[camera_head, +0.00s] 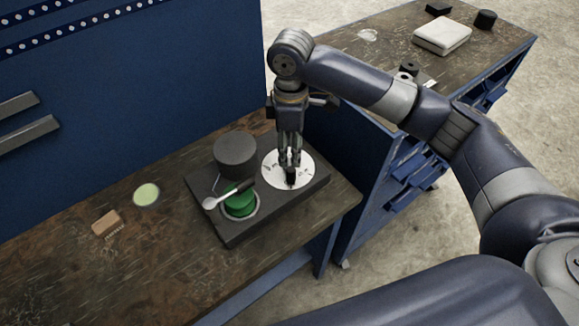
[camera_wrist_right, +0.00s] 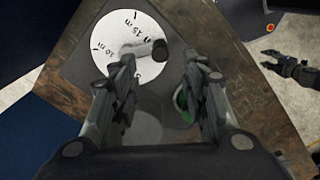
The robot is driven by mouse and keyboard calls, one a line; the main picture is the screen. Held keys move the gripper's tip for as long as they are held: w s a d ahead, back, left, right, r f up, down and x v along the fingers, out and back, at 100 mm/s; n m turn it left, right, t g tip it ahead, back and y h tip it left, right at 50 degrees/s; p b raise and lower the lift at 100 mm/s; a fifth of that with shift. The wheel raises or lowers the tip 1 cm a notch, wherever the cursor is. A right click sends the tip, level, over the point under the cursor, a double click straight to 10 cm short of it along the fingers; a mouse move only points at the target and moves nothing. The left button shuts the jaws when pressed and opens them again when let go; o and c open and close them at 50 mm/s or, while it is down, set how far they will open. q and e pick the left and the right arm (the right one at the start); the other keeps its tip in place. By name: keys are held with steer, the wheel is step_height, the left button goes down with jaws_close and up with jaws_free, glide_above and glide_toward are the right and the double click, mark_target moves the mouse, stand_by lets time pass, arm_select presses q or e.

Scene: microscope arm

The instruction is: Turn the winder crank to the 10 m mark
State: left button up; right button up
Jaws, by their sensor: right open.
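The winder has a dark base plate (camera_head: 231,228) with a round white dial (camera_head: 301,158) at its right end. The wrist view shows the dial (camera_wrist_right: 113,28) with several metre marks around its edge; the figures are only partly legible. A short crank arm (camera_wrist_right: 135,48) runs from the dial's middle to a black knob (camera_wrist_right: 159,49), pointing right in that view. My right gripper (camera_head: 289,163) hangs pointing down over the dial, open, with its fingers apart (camera_wrist_right: 158,72) near the knob. Contact cannot be told. My left gripper (camera_wrist_right: 273,60) shows at the wrist view's right edge, fingers apart.
A green spool (camera_head: 240,205), a light-tipped lever (camera_head: 225,196) and a black cylinder (camera_head: 235,154) stand on the base left of the dial. A pale green disc (camera_head: 146,195) and a tan block (camera_head: 106,223) lie farther left on the bench. The bench's front left is clear.

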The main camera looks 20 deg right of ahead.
mark_target(291, 169)
step_height(291, 169, down, 9)
steer(key=shift+r+p, duration=0.2)
steer(key=shift+p, duration=0.7)
steer(key=shift+f, duration=0.5)
jaws_close()
